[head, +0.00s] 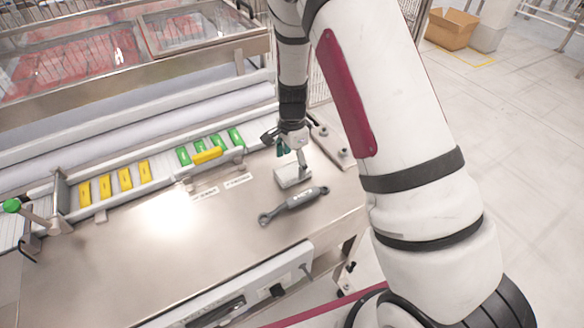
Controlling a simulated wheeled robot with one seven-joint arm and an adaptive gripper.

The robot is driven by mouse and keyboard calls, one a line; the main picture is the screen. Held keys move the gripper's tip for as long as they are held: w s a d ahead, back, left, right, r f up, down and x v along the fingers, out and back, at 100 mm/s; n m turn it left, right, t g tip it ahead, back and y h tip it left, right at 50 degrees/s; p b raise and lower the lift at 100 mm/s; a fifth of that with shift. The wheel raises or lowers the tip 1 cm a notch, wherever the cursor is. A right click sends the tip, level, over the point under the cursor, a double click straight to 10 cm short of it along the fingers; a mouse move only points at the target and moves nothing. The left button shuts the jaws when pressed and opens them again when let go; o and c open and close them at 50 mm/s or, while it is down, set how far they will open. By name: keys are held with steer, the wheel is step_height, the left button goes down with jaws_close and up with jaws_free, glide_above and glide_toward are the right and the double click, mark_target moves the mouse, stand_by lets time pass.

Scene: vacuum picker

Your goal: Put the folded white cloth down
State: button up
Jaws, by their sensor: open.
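The folded white cloth (291,178) lies on the steel table (160,255), toward its right end. My gripper (291,157) is just above the cloth and points down at it. Its jaws are open, with one finger reaching down close to the cloth. Whether that finger touches the cloth is too small to tell.
A dark grey wrench-like tool (294,205) lies just in front of the cloth. A metal plate with knobs (333,146) is at right. Behind runs a rail with yellow pieces (125,179) and green pieces (217,141). The table's front left is clear.

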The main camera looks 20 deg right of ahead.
step_height(320, 180, up, 9)
step_height(320, 180, up, 10)
steer(key=n+t+y, duration=0.1)
steer(key=n, duration=0.3)
glide_above(292, 169)
steer(key=s, duration=0.4)
steer(key=s+r+n+t, duration=0.2)
steer(key=s+r+n, duration=0.4)
steer(key=s, duration=0.5)
steer(key=s+r+n+t+h, duration=0.1)
steer(key=s+r+n+t, duration=0.1)
steer(key=s+r+n, duration=0.3)
steer(key=shift+s+r+n+t, duration=0.35)
steer(key=shift+s+r, duration=1.3)
steer(key=shift+s, duration=1.55)
steer(key=shift+d, duration=0.1)
steer(key=shift+o, duration=0.5)
